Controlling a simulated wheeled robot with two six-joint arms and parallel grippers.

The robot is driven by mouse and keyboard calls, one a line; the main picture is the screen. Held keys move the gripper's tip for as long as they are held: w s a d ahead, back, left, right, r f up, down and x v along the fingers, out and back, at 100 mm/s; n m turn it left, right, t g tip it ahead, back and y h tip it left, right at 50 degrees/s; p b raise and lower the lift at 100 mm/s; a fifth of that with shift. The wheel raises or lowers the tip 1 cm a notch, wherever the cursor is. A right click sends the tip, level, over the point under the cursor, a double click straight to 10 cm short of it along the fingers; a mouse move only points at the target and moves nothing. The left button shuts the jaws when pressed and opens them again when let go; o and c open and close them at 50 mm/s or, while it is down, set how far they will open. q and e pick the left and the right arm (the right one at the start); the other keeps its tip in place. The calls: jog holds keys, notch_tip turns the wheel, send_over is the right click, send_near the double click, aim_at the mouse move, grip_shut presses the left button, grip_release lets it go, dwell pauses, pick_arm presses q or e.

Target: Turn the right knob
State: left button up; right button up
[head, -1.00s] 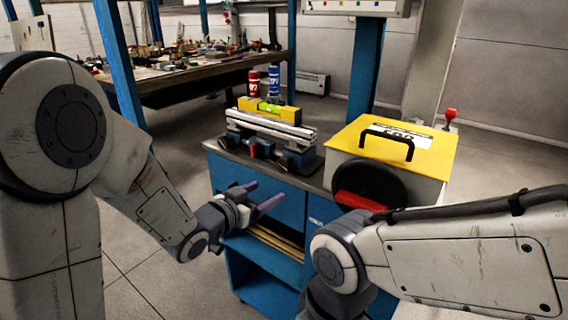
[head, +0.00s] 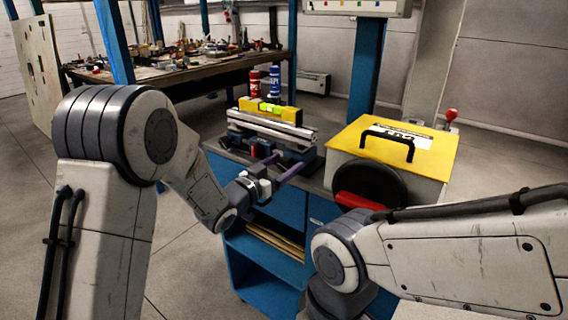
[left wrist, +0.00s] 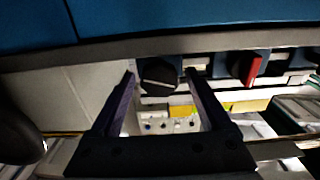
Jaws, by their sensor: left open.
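A device with two clamp-like blocks and a metal rail (head: 272,125) stands on the bench. In the left wrist view, which looks upside down, a dark knob (left wrist: 158,75) sits between the fingertips and a red knob (left wrist: 248,68) lies to the side. The dark one is the right knob as seen from the head; there my fingers hide it. My left gripper (head: 288,163) is open at the device's front; its two fingers also show in the left wrist view (left wrist: 161,78). Whether they touch the dark knob I cannot tell. My right gripper is out of view.
A box with a yellow lid (head: 433,148) and black handle stands right of the device, with a dark disc (head: 385,178) and red bar at its front. Two cans (head: 274,80) stand behind the device. The blue cabinet (head: 285,205) is below. My right forearm fills the lower right.

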pick_arm(q)
jog(key=shift+w+d, duration=0.15)
jog(key=shift+w, duration=0.05)
grip_shut()
jog(key=m+b, duration=0.2)
jog(key=b, duration=0.1)
jog(key=m+b, duration=0.1)
jog(key=b, duration=0.1)
jog(key=shift+s+f+m, duration=0.1)
jog(key=shift+f+m, duration=0.15)
jog(key=shift+m, duration=0.45)
jog(key=shift+r+m+b, duration=0.2)
jog(key=shift+m+b, duration=0.1)
jog(key=shift+b, duration=0.05)
